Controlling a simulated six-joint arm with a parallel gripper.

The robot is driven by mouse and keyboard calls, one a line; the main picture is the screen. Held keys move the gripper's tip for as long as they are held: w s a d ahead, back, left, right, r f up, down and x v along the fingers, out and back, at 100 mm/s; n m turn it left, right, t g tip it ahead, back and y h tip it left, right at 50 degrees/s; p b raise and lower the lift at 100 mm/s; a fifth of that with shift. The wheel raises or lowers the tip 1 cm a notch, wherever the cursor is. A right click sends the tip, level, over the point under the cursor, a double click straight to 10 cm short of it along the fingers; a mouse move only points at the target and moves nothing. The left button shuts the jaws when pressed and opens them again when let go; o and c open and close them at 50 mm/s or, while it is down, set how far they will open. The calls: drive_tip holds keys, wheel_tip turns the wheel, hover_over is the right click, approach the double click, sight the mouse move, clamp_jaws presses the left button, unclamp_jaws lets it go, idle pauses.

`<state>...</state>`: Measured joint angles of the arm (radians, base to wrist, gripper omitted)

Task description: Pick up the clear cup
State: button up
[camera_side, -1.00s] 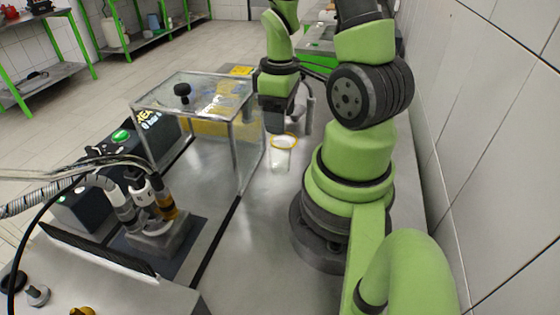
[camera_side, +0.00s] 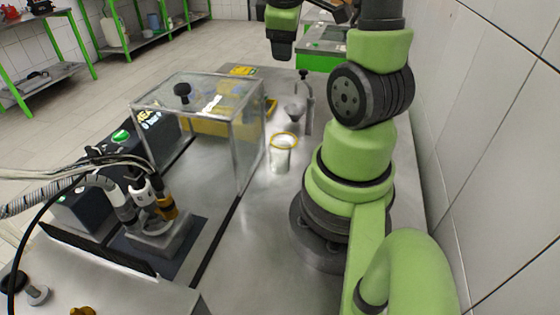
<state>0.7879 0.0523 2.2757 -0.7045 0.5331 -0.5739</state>
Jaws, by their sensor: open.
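The clear cup (camera_side: 280,158) with a yellow rim stands upright on the grey bench, between the transparent box and the base of my arm. It looks whitish inside. My gripper (camera_side: 281,50) is the dark end of the arm at the top of the picture. It is high above and well apart from the cup, open, with nothing visible in it. Its fingertips are small and hard to make out.
A transparent box (camera_side: 248,150) with a black knob stands just left of the cup. Behind the cup is a grey stand (camera_side: 309,108) with a funnel-like part (camera_side: 293,112). A pump with hoses (camera_side: 155,215) sits at front left. Bench in front of the cup is clear.

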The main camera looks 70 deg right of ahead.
drive_tip(key=w+d+r+n+t+h, duration=0.2)
drive_tip(key=w+d+r+n+t, duration=0.1)
drive_tip(key=w+d+n+t, duration=0.15)
drive_tip(key=n+g+y, duration=0.5)
drive_tip(key=n+y, duration=0.3)
drive_tip(key=y, duration=0.2)
hover_over(276, 171)
drive_tip(key=d, duration=0.4)
drive_tip(key=shift+m, duration=0.25)
drive_tip(key=shift+s+d+f+x, duration=0.3)
drive_tip(key=shift+d+x, duration=0.4)
drive_tip(key=shift+x, duration=2.6)
drive_tip(key=shift+s+d+f+x, duration=0.1)
drive_tip(key=shift+s+d+x, duration=0.5)
drive_tip(key=shift+x, duration=2.7)
drive_tip(key=shift+s+d+f+x, duration=0.2)
drive_tip(key=shift+d+x, duration=0.65)
drive_tip(key=shift+x, duration=2.45)
drive_tip(key=shift+a+x, duration=0.25)
drive_tip(key=shift+x, duration=2.25)
